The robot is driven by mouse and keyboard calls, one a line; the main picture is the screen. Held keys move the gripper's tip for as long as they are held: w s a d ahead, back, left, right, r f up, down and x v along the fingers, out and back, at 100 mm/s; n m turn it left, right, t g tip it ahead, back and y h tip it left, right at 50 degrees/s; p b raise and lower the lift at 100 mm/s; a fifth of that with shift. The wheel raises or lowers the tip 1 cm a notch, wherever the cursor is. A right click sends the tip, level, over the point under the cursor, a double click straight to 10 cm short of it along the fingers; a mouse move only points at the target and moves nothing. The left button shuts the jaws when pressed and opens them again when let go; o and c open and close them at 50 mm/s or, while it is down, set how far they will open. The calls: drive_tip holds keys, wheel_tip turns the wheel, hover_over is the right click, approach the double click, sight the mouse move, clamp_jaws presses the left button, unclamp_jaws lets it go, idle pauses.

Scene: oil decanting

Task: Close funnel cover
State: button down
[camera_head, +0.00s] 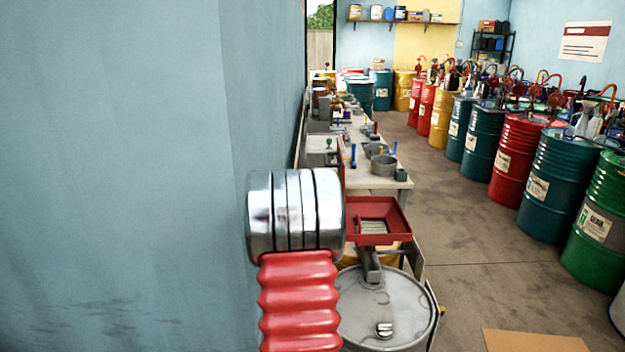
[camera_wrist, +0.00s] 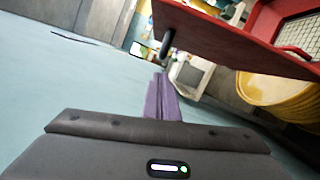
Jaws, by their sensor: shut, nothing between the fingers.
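The red square funnel (camera_head: 377,222) sits above a grey drum, its pale grate showing inside. In the wrist view, part of the funnel (camera_wrist: 262,22) shows at the top right. The red funnel cover (camera_wrist: 235,40) is a flat panel standing open beside the funnel, with a dark knob at its left end. In the head view it shows only as a thin dark red strip (camera_head: 342,168), partly hidden by my arm. My gripper (camera_wrist: 158,80) is shut and empty, its purple fingers just below the knob. I cannot tell whether they touch the cover.
The grey drum (camera_head: 385,305) stands under the funnel. A workbench (camera_head: 378,182) with pans and tools runs behind it. A blue wall (camera_head: 130,170) is close on the left. Coloured drums (camera_head: 520,160) line the right, with open floor (camera_head: 450,230) between.

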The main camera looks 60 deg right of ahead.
drive_tip(key=x, duration=0.6)
drive_tip(key=shift+w, duration=0.1)
